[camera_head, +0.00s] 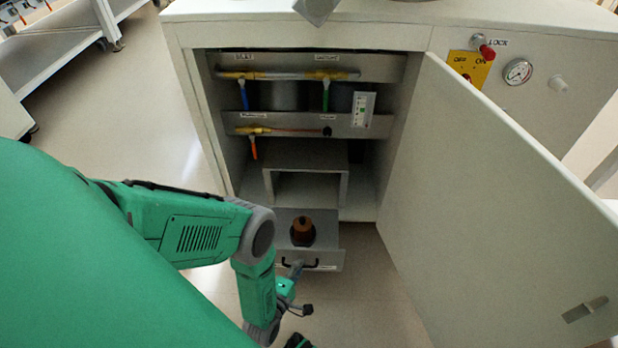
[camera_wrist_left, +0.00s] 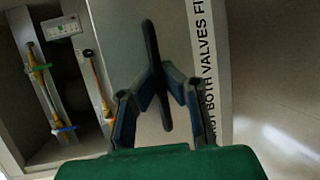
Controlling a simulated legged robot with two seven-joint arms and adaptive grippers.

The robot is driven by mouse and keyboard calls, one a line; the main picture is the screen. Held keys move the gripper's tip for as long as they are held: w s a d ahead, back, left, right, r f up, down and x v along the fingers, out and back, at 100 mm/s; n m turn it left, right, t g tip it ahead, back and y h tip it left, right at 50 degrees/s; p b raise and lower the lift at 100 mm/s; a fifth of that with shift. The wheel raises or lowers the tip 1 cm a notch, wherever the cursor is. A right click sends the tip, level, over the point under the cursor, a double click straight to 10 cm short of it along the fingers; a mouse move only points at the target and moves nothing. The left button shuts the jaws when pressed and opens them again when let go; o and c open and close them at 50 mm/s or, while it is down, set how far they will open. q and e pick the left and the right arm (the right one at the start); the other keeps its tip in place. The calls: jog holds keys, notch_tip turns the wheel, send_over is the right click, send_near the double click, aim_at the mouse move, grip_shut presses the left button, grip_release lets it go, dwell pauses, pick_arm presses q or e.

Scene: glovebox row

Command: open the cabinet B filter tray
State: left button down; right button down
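The filter tray (camera_head: 325,255) is a grey drawer at the bottom of the open cabinet and stands pulled out past the cabinet front. A brown cartridge with a dark base (camera_head: 303,231) stands upright on it. The tray's black handle (camera_head: 315,264) is on its front and also shows in the left wrist view (camera_wrist_left: 151,45). My left gripper (camera_head: 297,270) is at the handle. In the left wrist view its two fingers (camera_wrist_left: 163,78) close in on the handle from both sides. My right gripper is not in view.
The cabinet door (camera_head: 480,190) stands open on the right. Inside are valves with blue (camera_head: 244,97), green (camera_head: 326,98) and orange (camera_head: 254,148) levers, and a grey shelf box (camera_head: 305,155). A red lock knob (camera_head: 487,51) and gauge (camera_head: 518,71) are upper right.

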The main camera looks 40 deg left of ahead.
pick_arm(q)
jog(key=shift+s+d+r, duration=0.1)
jog(key=shift+s+d, duration=0.45)
jog(key=shift+s, duration=0.05)
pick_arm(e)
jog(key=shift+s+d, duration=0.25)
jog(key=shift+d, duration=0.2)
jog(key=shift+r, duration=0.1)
pick_arm(q)
jog(key=c, duration=1.6)
grip_release()
jog(key=shift+a, duration=0.15)
jog(key=shift+c, duration=0.2)
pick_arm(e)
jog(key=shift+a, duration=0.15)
